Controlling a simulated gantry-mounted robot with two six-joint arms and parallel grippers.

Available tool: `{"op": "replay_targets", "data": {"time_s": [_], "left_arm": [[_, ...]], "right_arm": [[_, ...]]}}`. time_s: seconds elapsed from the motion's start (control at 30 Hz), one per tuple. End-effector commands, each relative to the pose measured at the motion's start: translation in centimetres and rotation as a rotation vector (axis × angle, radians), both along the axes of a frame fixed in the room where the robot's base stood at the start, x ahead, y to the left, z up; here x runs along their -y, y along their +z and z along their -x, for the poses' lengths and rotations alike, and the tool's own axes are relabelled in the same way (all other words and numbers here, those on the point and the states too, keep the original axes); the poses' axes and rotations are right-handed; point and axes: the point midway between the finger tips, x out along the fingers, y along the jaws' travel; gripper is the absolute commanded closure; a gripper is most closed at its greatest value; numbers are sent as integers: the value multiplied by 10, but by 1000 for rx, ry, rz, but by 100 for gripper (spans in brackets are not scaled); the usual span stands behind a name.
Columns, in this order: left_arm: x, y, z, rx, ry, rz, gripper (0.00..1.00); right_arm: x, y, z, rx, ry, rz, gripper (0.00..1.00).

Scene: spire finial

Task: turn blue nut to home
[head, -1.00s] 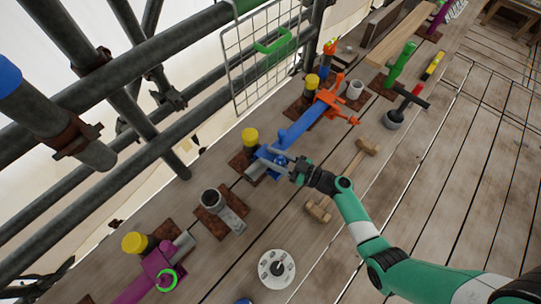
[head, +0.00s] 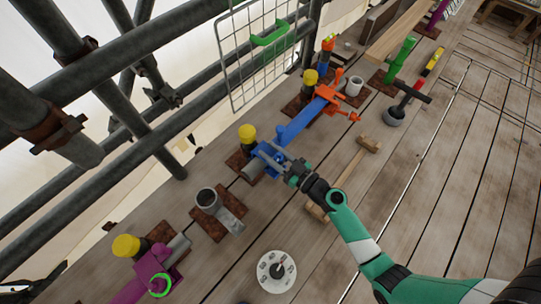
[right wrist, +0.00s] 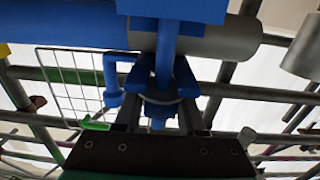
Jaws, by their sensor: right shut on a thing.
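A blue clamp with a blue bar (head: 297,124) and a grey pipe stub (head: 253,169) is mounted on the plank deck. The blue nut (head: 271,158) is at its near end, partly hidden by my right gripper (head: 283,163). In the right wrist view, blue parts of the nut (right wrist: 163,72) sit between my fingers, below a grey cylinder (right wrist: 210,38). My right gripper is shut on the nut. A blue bent lever (right wrist: 113,92) shows just left of the fingers. My left gripper is not in view.
An orange clamp (head: 328,93) stands beyond, and a magenta one (head: 152,268) nearer. A yellow-capped post (head: 247,133) is close behind the nut. A grey pipe on a rusty plate (head: 207,200), a round white dial (head: 276,271) and a wooden mallet (head: 369,144) lie around. Deck to the right is mostly clear.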

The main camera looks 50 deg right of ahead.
Motion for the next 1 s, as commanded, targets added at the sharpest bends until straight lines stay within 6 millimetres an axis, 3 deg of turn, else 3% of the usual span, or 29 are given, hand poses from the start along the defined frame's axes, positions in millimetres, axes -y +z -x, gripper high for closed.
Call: {"op": "replay_targets", "data": {"time_s": [0.13,0.5,1.0], "left_arm": [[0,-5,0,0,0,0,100],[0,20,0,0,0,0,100],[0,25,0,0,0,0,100]], "right_arm": [[1,-4,1,-8,-110,-1,100],[9,-1,2,-11,-327,-8,100],[12,-3,4,-4,-383,-5,100]]}}
